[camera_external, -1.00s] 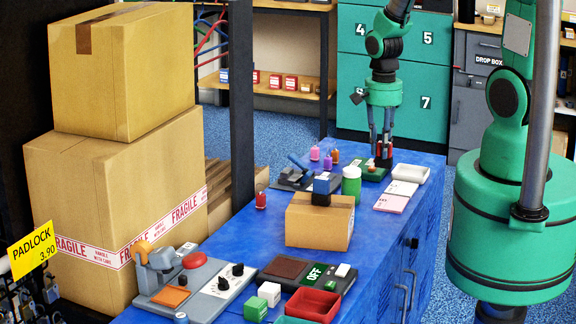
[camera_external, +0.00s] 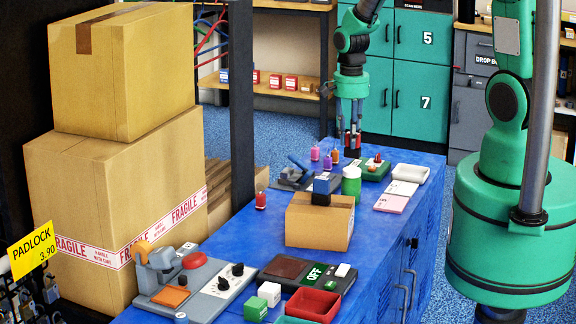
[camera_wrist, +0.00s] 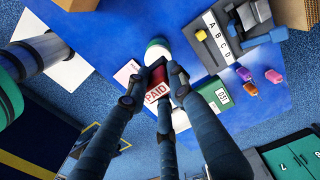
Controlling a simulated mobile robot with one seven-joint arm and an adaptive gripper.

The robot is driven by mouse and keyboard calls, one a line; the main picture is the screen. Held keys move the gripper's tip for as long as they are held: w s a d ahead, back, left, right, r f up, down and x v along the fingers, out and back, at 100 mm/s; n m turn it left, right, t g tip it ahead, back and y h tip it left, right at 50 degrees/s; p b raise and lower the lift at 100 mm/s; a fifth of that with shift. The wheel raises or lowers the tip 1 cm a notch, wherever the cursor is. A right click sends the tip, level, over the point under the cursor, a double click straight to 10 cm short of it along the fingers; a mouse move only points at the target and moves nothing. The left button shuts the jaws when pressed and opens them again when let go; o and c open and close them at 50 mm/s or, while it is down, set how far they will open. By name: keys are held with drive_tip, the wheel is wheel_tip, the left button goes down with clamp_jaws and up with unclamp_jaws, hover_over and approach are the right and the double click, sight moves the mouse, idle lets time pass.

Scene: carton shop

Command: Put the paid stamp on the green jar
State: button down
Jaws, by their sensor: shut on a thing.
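My gripper (camera_external: 352,150) is shut on the paid stamp, a red block with a white PAID label (camera_wrist: 157,91) between the fingers in the wrist view. In the external view only a bit of red shows at the fingertips, near the far end of the blue bench. The green jar (camera_external: 351,186) stands upright on the bench, nearer the camera than my gripper. Its pale round lid (camera_wrist: 158,49) shows just beyond the stamp in the wrist view. The stamp looks apart from the jar, and nothing sits on the lid.
A carton (camera_external: 318,222) with a blue-and-black stamp (camera_external: 321,188) on it stands in front of the jar.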

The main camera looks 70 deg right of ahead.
drive_tip(key=shift+f, duration=1.75)
drive_tip(key=shift+f+b, duration=0.15)
drive_tip(key=shift+b, duration=0.15)
drive_tip(key=c, duration=1.5)
unclamp_jaws()
wheel_tip(320, 180, up, 12)
drive_tip(key=shift+r+p, duration=0.15)
drive_tip(key=shift+p, duration=0.6)
drive_tip(key=shift+r, duration=0.1)
